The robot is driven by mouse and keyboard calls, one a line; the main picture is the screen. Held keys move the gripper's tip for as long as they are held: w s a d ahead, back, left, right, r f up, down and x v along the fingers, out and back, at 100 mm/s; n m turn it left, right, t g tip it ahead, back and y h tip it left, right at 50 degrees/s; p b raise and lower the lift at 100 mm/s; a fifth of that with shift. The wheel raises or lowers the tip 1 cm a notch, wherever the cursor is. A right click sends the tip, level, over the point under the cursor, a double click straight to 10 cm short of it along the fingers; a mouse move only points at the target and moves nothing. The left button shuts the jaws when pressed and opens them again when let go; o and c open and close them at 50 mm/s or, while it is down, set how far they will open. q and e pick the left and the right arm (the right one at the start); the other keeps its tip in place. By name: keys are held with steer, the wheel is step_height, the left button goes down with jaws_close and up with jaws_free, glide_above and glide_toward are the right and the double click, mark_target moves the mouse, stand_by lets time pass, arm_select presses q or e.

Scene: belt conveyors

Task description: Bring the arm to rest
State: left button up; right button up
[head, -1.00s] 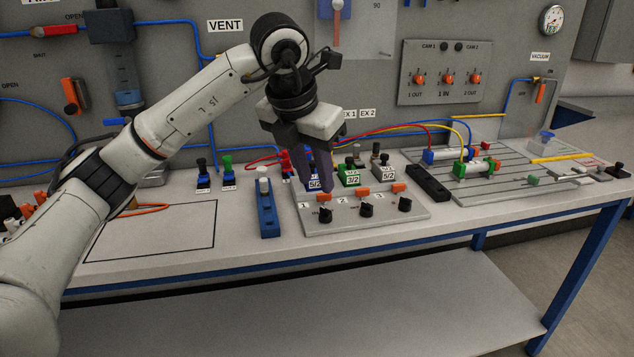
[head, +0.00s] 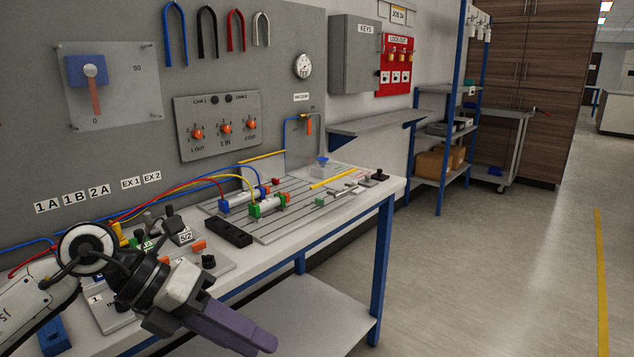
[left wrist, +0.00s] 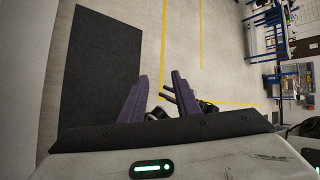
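My left gripper (head: 258,342) is at the lower left of the head view, with its purple fingers pointing down and right in front of the bench. It is empty and apart from the bench things. In the left wrist view the two fingers of the left gripper (left wrist: 160,78) stand apart with bare floor showing between them. My left arm comes in at the lower left and hides part of the bench with the valves and switch panel. My right gripper is in neither view.
The bench (head: 384,192) carries a slotted plate (head: 300,212) with cylinders and hoses, and a black block (head: 228,232). A lower shelf (head: 300,312) lies beneath. Open floor (head: 490,270) is at the right. A dark mat (left wrist: 98,70) lies on the floor in the wrist view.

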arm_select(q)
steer(key=s+d+r+n+t+h, duration=0.1)
steer(key=s+d+r+n+h, duration=0.15)
steer(key=d+h, duration=0.25)
steer(key=s+d+r+n+h, duration=0.1)
steer(key=d+n+h, duration=0.2)
steer(key=d+h, duration=0.15)
steer(key=w+a+f+n+t+y+p, duration=0.1)
steer(key=w+a+f+n+t+y, duration=0.1)
steer(key=a+f+n+t+y, duration=0.45)
steer(key=w+a+f+n+t+y, duration=0.1)
steer(key=w+f+n+t+y, duration=0.15)
steer(key=n+t, duration=0.85)
steer(key=s+a+f+n+g+y, duration=0.2)
steer(key=f+n, duration=0.3)
steer(key=f, duration=0.1)
steer(key=s+a+f+n+g+y, duration=0.2)
steer(key=a+f+n+g+y, duration=0.1)
steer(key=f+n, duration=0.25)
steer(key=s+a+f+n+g+y, duration=0.2)
steer(key=s+f+n+g, duration=0.2)
steer(key=s+f, duration=1.1)
steer(key=shift+a+f+g+p, duration=0.25)
steer(key=shift+f+g, duration=0.4)
steer(key=shift+g, duration=0.4)
